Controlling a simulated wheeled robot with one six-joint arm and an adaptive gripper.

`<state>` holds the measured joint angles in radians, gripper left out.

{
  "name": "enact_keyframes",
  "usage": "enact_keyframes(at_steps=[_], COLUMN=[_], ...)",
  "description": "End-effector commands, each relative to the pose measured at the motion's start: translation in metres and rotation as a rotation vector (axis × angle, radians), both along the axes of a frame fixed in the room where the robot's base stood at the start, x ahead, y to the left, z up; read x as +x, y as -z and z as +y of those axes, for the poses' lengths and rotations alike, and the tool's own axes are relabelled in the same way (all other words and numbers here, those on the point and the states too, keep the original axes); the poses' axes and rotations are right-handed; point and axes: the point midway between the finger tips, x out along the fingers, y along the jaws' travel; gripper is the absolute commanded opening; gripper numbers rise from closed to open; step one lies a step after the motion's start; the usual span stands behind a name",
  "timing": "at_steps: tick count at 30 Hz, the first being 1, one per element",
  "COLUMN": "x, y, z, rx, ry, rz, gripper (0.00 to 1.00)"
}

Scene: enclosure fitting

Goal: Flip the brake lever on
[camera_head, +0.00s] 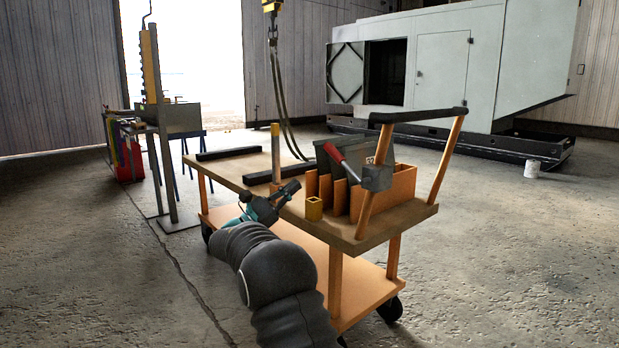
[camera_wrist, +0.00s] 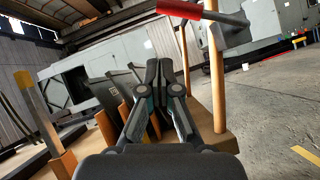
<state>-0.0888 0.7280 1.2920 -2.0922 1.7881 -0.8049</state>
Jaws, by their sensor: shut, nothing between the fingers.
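The brake lever (camera_head: 341,161) has a red grip and a grey shaft. It rises up and to the left from a grey bracket (camera_head: 377,177) on the cart's orange handle post. In the wrist view the red lever (camera_wrist: 180,10) crosses the top edge, and its grey bracket (camera_wrist: 230,30) is at upper right. My gripper (camera_head: 291,188) is left of the lever and lower in the head view, apart from it. In the wrist view my gripper (camera_wrist: 158,68) is shut and empty, its fingertips below the red grip.
Hanging slings (camera_head: 277,90) drop behind the cart. A large grey enclosure (camera_head: 440,70) stands at the back.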

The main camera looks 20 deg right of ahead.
Motion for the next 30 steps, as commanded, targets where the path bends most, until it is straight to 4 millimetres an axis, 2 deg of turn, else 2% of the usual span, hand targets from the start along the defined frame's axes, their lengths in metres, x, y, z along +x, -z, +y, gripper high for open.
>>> enact_keyframes(at_steps=[3, 7, 26, 28, 30], x=[0.000, 0.000, 0.002, 0.008, 0.011], y=[0.007, 0.012, 0.014, 0.022, 0.047], z=[0.014, 0.021, 0.021, 0.017, 0.009], rx=[0.000, -0.001, 0.006, 0.054, 0.146], ry=[0.000, 0.002, -0.023, -0.068, -0.096], rz=[0.000, 0.000, -0.025, -0.046, -0.047], gripper=[0.00, 0.00, 0.00, 0.00, 0.00])
